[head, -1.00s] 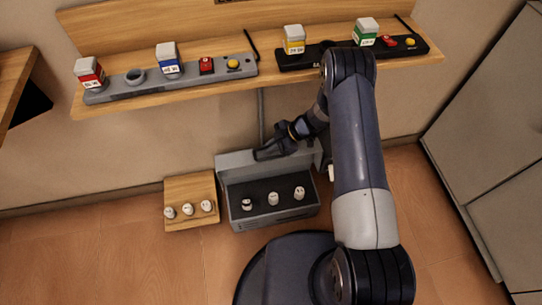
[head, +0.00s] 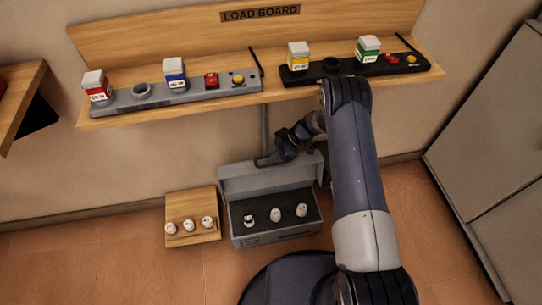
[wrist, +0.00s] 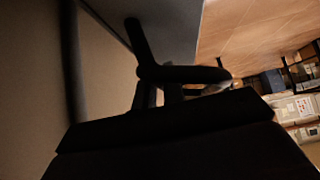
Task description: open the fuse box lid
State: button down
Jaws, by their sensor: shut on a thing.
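The grey fuse box (head: 275,236) stands on the floor against the wall, with several white fuses (head: 276,214) in its dark interior. Its lid (head: 250,181) stands raised at the back, tilted up toward the wall. My gripper (head: 264,160) is at the lid's upper edge, shut on the lid as far as I can see. In the wrist view the gripper fingers (wrist: 165,75) are dark and lie close against a grey panel, the lid (wrist: 175,25). The exact contact is in shadow.
A wooden block with white fuses (head: 193,236) sits left of the box. Above is a wooden shelf (head: 190,106) with a grey panel (head: 200,95) and a black panel (head: 350,72) carrying coloured blocks. A grey cabinet (head: 490,130) stands at right.

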jog(key=c, duration=1.5)
grip_release()
jog(key=p+v, duration=0.1)
jog(key=v, duration=0.6)
jog(key=shift+w+d+r, duration=0.1)
jog(key=shift+d+r, duration=0.05)
jog(key=shift+d, duration=0.05)
jog(key=shift+a, duration=0.1)
jog(key=b+x, duration=0.1)
jog(key=x, duration=0.7)
jog(key=shift+s+d+r, duration=0.2)
jog(key=shift+s+d, duration=0.15)
jog(key=shift+s, duration=0.15)
